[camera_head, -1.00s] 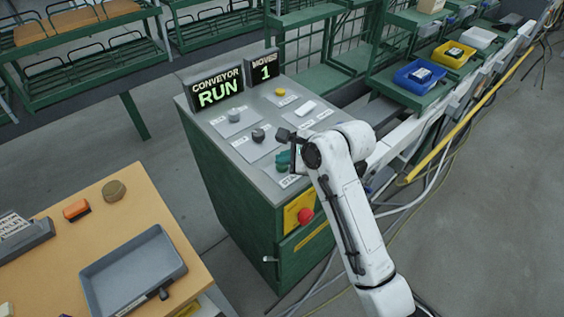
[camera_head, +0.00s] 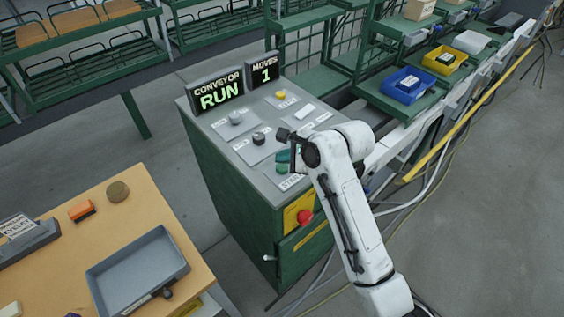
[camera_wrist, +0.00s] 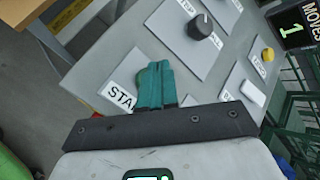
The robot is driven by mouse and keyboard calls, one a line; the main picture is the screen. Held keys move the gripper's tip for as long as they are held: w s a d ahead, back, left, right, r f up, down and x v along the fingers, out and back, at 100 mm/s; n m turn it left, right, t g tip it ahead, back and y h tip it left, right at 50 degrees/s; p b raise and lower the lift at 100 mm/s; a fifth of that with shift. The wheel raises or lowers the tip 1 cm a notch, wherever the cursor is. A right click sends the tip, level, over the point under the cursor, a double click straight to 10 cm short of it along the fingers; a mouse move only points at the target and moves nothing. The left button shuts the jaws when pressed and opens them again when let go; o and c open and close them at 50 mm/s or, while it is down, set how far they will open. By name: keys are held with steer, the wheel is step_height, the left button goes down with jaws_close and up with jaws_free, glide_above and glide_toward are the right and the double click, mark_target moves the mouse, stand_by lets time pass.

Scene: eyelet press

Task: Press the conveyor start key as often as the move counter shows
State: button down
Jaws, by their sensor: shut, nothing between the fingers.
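The conveyor sign (camera_head: 219,90) reads RUN in green. The move counter (camera_head: 265,70) beside it reads MOVES 1, and it also shows in the wrist view (camera_wrist: 296,24). My gripper (camera_wrist: 155,70) is shut and empty, its two teal fingers together. In the head view, my gripper (camera_head: 283,161) is over the near right part of the panel. The fingers are at the START label (camera_wrist: 121,97), which they partly cover in the wrist view.
The grey panel top (camera_head: 215,128) also carries a dark knob (camera_head: 258,138), a grey knob (camera_head: 235,117), a yellow button (camera_head: 280,94) and a white key (camera_head: 304,112). A red stop button (camera_head: 304,218) sits on the cabinet front. A table with a grey tray (camera_head: 138,270) stands left.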

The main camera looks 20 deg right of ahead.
mark_target(285, 169)
stand_by(0.3)
step_height(285, 169, up, 3)
steer(key=p, duration=0.3)
steer(key=shift+r, duration=1)
steer(key=s+d+r, duration=0.1)
steer(key=s+d, duration=0.2)
steer(key=s, duration=0.6)
steer(key=s+d+r, duration=0.1)
steer(key=s+d, duration=0.2)
steer(key=s, duration=0.7)
